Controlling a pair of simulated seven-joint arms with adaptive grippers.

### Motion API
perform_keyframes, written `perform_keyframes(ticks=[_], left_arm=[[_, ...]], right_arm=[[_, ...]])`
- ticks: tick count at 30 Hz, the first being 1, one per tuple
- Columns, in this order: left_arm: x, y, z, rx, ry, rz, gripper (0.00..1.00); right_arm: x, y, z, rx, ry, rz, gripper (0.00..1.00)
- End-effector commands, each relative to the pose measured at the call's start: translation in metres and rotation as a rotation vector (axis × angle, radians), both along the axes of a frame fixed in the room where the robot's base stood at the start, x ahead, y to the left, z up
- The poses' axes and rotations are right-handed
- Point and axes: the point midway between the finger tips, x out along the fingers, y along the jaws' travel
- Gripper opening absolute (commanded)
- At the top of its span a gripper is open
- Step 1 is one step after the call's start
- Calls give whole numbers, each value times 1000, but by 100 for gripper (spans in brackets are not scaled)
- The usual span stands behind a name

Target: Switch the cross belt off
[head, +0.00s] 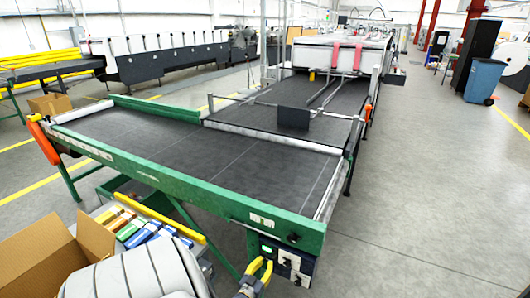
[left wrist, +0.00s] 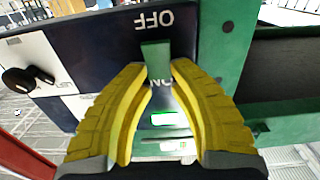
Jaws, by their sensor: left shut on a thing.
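The cross belt (head: 180,145) is a dark conveyor in a green frame (head: 205,190) across the foreground. Its dark blue control box (head: 284,264) hangs under the near right corner. My left gripper (head: 264,268) is at the left side of that box, partly cut off by the lower edge. In the left wrist view its yellow fingers (left wrist: 160,75) are shut on a green switch lever (left wrist: 155,58). The lever stands between an upside-down OFF label (left wrist: 154,19) and a partly covered ON label (left wrist: 158,86). I cannot tell its exact setting. My right gripper is not in view.
An open cardboard box (head: 45,258) stands at the lower left, beside a tray of coloured cartons (head: 145,228). A second conveyor (head: 310,97) runs back to the machine. Black knobs (left wrist: 25,78) sit beside the lever's panel.

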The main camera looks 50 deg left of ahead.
Motion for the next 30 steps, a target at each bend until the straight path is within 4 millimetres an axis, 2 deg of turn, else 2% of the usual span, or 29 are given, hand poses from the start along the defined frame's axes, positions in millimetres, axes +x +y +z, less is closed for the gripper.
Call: perform_keyframes(ticks=[16, 30], left_arm=[[1, -3, -4, 47, -94, -5, 0], [-1, -2, -2, 56, -108, -2, 0]], right_arm=[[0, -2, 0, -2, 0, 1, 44], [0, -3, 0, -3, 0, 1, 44]])
